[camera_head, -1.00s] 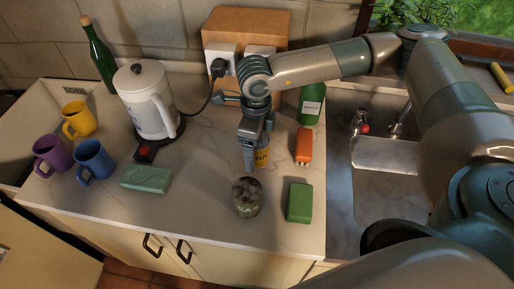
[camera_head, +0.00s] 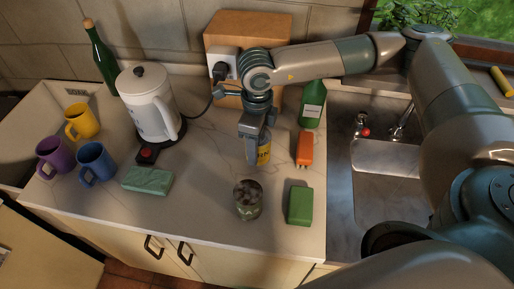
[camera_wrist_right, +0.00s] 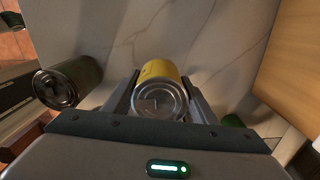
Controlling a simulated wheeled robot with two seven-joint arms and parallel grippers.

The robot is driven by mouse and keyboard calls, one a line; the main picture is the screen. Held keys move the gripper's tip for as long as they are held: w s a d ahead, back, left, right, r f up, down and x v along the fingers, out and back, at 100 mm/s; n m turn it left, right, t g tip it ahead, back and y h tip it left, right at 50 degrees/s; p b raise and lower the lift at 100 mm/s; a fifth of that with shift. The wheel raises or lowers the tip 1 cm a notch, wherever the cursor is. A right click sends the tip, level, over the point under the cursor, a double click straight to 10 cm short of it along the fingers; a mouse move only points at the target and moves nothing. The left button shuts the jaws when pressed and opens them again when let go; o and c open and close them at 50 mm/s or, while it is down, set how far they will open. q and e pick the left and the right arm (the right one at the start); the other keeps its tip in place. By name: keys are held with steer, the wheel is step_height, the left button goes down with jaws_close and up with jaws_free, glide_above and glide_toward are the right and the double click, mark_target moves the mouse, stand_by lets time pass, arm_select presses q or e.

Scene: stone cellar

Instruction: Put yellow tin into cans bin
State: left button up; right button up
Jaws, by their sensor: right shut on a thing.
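The yellow tin (camera_head: 264,154) is in the grip of my right gripper (camera_head: 254,160), above the marble counter in the head view and mostly hidden behind the fingers. In the right wrist view the yellow tin (camera_wrist_right: 160,72) sits between the two fingers of my right gripper (camera_wrist_right: 160,88), its round metal end towards the camera. I cannot make out a bin marked for cans in these frames. My left gripper is not in view.
An open green can (camera_head: 247,199) stands in front of the gripper. A green block (camera_head: 300,204), orange item (camera_head: 304,148) and green bottle (camera_head: 312,104) are to the right, beside the sink (camera_head: 385,190). The kettle (camera_head: 149,105), pale green block (camera_head: 148,180) and mugs (camera_head: 95,162) are left.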

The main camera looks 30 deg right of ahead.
steer(key=s+d+r, duration=0.4)
steer(key=s+r, duration=0.4)
steer(key=s, duration=0.3)
steer(key=shift+d+r+p, duration=0.2)
steer(key=shift+d+p, duration=0.05)
steer(key=shift+p, duration=0.1)
